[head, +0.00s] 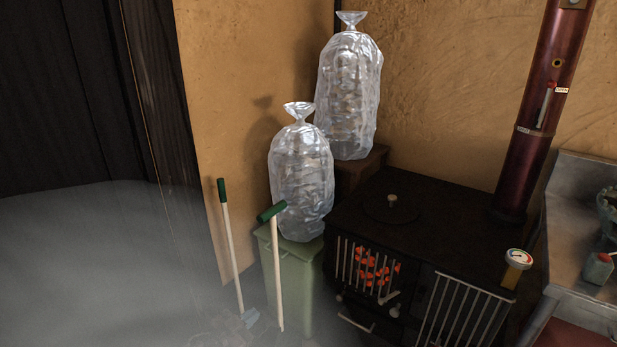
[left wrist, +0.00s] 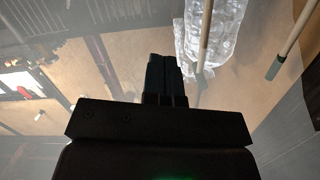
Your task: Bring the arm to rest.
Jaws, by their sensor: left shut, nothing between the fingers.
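My left gripper (left wrist: 164,62) shows in the left wrist view as a dark body with its two fingers together and nothing between them. I cannot make out either gripper clearly in the head view. The lower left there is a hazy grey area. In the left wrist view, a pale wooden handle (left wrist: 205,35) and part of a clear plastic bag (left wrist: 228,30) appear beyond the fingers, to their right. I cannot tell how far they are from the fingers. My right gripper is in neither view.
Two long-handled tools with green grips (head: 222,190) (head: 271,212) stand by a green bin (head: 298,275). One filled clear bag (head: 301,180) sits on the bin, another (head: 348,95) behind. A black stove (head: 430,225) glows orange inside. A metal counter (head: 570,200) is at right.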

